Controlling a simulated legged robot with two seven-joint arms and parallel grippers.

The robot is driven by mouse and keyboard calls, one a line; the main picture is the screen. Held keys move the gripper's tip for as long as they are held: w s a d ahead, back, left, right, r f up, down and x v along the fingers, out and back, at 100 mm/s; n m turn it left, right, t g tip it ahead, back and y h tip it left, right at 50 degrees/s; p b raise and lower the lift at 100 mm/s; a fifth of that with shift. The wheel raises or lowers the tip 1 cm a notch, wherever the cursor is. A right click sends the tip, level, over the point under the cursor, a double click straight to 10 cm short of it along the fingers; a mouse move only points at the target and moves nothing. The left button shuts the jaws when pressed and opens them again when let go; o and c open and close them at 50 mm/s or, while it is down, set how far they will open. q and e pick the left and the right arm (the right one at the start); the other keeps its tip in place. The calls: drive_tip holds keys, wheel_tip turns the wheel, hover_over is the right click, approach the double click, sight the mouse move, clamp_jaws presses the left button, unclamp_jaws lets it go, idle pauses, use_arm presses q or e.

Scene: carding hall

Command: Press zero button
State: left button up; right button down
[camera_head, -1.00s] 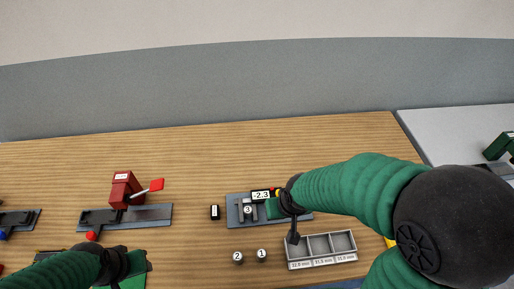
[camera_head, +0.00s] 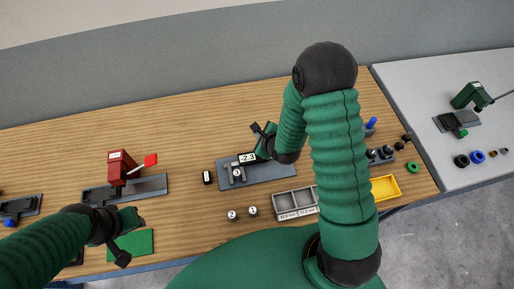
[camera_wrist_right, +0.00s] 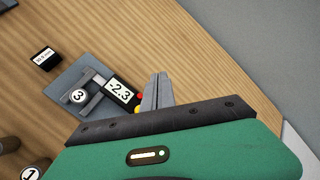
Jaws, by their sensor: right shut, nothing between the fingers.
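A measuring gauge on a grey plate (camera_head: 283,173) stands mid-table. Its display (camera_head: 247,158) reads -2.3, also in the right wrist view (camera_wrist_right: 119,91). A round piece marked 3 (camera_head: 237,172) sits in the gauge beside the display. In the right wrist view a red button (camera_wrist_right: 138,97) and a yellow button (camera_wrist_right: 139,110) show at the display's right edge, partly hidden by my gripper; no zero label is readable. My right gripper (camera_wrist_right: 158,80) is shut and empty, just right of the buttons; contact cannot be told. My left gripper (camera_head: 121,252) is over the green mat (camera_head: 142,241).
Pieces marked 2 (camera_head: 232,214) and 1 (camera_head: 253,211) stand in front of the gauge. A grey sorting tray (camera_head: 284,199) and a yellow tray (camera_head: 386,187) lie to the right. A red device (camera_head: 121,166) stands left. The table behind the gauge is clear.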

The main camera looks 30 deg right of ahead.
wheel_tip(320, 180, down, 9)
drive_tip(key=b, duration=0.7)
drive_tip(key=shift+r, duration=0.15)
drive_tip(key=shift+b, duration=0.3)
idle(1.5)
drive_tip(key=shift+s+f, duration=0.1)
drive_tip(key=shift+f, duration=0.25)
drive_tip(key=shift+f+b, duration=0.4)
drive_tip(key=shift+b, duration=0.15)
idle(0.6)
drive_tip(key=shift+r+p, duration=0.7)
drive_tip(key=shift+r, duration=0.1)
drive_tip(key=shift+r, duration=0.1)
